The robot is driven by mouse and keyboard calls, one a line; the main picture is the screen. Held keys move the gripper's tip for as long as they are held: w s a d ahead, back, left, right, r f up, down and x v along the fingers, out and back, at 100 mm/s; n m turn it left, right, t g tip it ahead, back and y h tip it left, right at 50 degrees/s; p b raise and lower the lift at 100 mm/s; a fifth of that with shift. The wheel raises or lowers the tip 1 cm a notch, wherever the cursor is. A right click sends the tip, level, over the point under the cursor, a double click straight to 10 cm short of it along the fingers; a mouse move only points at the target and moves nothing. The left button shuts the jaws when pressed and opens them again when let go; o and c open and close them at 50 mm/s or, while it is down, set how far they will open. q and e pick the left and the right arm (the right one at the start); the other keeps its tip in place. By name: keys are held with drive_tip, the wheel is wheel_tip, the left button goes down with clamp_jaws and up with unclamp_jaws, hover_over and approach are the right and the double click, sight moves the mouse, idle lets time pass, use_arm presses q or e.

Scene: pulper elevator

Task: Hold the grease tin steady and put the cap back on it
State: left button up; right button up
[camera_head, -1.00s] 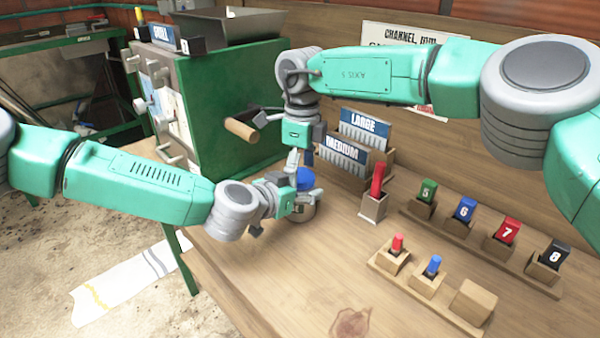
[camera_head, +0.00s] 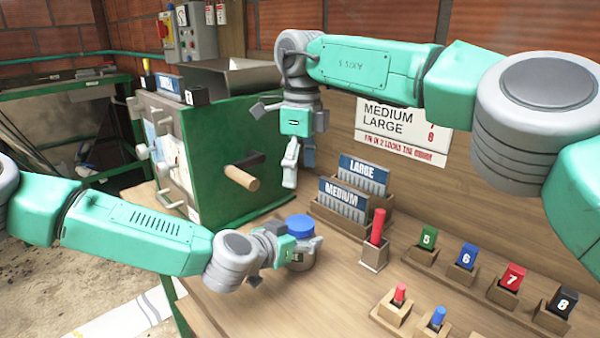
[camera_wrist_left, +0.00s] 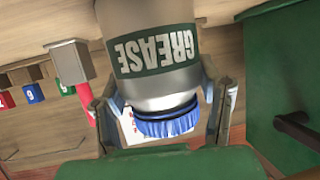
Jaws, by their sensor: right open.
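The grease tin (camera_head: 303,263) stands upright on the wooden bench, with the blue cap (camera_head: 299,225) sitting on its top. In the left wrist view the tin (camera_wrist_left: 185,85) shows its green GREASE label upside down, and the cap (camera_wrist_left: 168,124) covers its end; a dark ring shows between cap and tin. I cannot tell how tightly the cap sits. My left gripper (camera_head: 301,250) has its fingers on both sides of the tin, closed on it near the cap. My right gripper (camera_head: 299,160) is open and empty, well above the cap and apart from it.
A green machine box (camera_head: 235,150) with a wooden handle (camera_head: 242,178) stands behind and left of the tin. To the right are the LARGE and MEDIUM card holders (camera_head: 345,200), a red-handled piece in a block (camera_head: 376,235), and racks of numbered blocks (camera_head: 468,256). The bench's front is clear.

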use_arm(q)
drive_tip(key=o, duration=0.5)
drive_tip(key=shift+f, duration=0.1)
drive_tip(key=v, duration=1.2)
